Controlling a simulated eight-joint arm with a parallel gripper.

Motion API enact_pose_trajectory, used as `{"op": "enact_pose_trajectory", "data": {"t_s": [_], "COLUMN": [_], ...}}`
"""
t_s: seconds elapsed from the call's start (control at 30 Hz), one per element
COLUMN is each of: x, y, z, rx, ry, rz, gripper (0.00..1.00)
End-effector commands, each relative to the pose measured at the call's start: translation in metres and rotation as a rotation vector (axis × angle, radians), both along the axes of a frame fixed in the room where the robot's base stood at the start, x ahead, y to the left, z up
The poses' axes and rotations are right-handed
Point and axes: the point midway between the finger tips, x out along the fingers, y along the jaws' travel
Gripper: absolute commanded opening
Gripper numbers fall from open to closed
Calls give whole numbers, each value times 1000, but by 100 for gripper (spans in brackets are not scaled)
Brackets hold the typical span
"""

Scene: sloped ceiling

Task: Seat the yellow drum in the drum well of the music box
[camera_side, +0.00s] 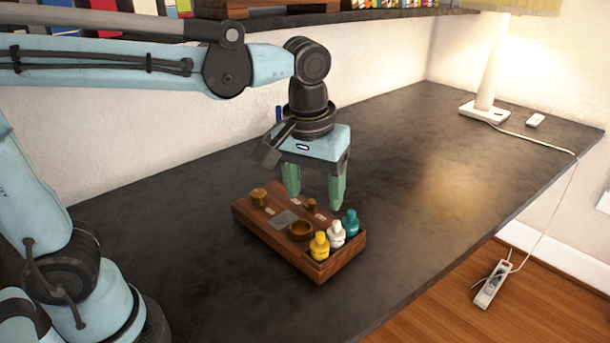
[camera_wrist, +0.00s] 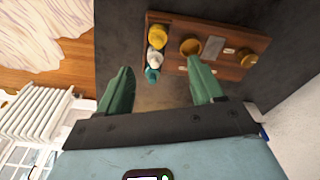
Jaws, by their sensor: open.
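The yellow drum (camera_side: 320,246) is a small bottle-shaped piece with a knob top. It stands upright in the end slot of the wooden music box (camera_side: 258,221), beside a white one (camera_side: 336,234) and a teal one (camera_side: 350,222). The yellow drum also shows in the wrist view (camera_wrist: 158,31). A round brass-rimmed cup (camera_side: 301,231), apparently the drum well, looks empty; it also shows in the wrist view (camera_wrist: 190,46). My gripper (camera_side: 315,193) is open and empty above the far side of the box, apart from the drums.
The box also carries a brass knob (camera_side: 259,197), a grey plate (camera_side: 284,218) and a small peg (camera_side: 312,205). The dark desk (camera_side: 430,200) is clear right of the box. A lamp (camera_side: 486,108) stands at the far right corner, its cord over the edge.

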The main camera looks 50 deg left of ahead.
Motion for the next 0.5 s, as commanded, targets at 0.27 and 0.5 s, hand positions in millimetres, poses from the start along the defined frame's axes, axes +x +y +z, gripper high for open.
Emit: {"op": "enact_pose_trajectory", "data": {"t_s": [0.27, 0.5], "x": [4, 8], "y": [-4, -2], "z": [-18, -51], "rx": [7, 5], "ry": [18, 16], "rz": [19, 18], "gripper": [66, 66]}}
